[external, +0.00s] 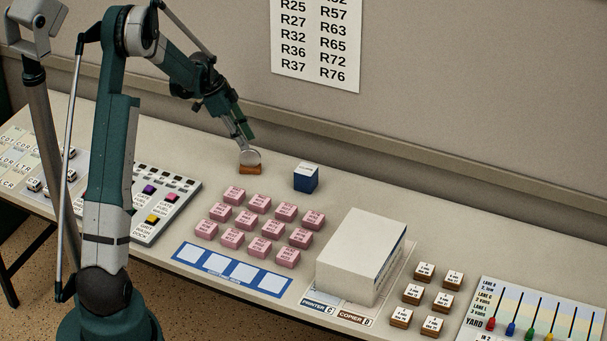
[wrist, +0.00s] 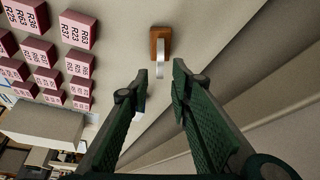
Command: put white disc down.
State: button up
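The white disc (external: 251,156) stands upright on its edge in a small brown wooden block (external: 250,170) on the table near the back wall. In the wrist view the disc (wrist: 162,62) shows nearly edge-on, rising from the block (wrist: 160,34). My gripper (external: 242,137) is just above and behind the disc, pointing down. In the wrist view my gripper (wrist: 161,70) is open, its fingertips on either side of the disc's near end with a gap at each side. Whether the disc touches the block's bottom is hidden.
A blue box (external: 306,178) with a white top stands right of the block. Several pink blocks (external: 259,203) lie in front, near a blue card strip (external: 231,269). A large white box (external: 360,256) is further right. A button panel (external: 166,200) is left. The wall is close behind.

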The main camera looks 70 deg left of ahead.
jog(key=v, duration=0.7)
jog(key=shift+d+r, duration=0.1)
dwell(0.9)
jog(key=w+d+r+n+y, duration=0.1)
jog(key=w+d+r, duration=0.35)
jog(key=d, duration=0.75)
jog(key=w+d+r+n, duration=0.1)
jog(key=d+r, duration=0.6)
jog(key=d, duration=0.6)
jog(key=w+d+r+y, duration=0.15)
jog(key=d+r, duration=0.35)
jog(key=d, duration=0.7)
jog(key=s+d+n+t, duration=0.1)
jog(key=s+d, duration=0.4)
jog(key=d, duration=0.6)
jog(key=s+d+t, duration=0.1)
jog(key=s+d, duration=0.5)
jog(key=d, duration=0.5)
jog(key=s+d+n, duration=0.1)
jog(key=s+d, duration=0.5)
jog(key=d, duration=0.5)
jog(key=shift+s+r+n+t+h, duration=0.25)
jog(key=shift+r+n+t+h, duration=0.05)
jog(key=shift+r+t+h, duration=0.1)
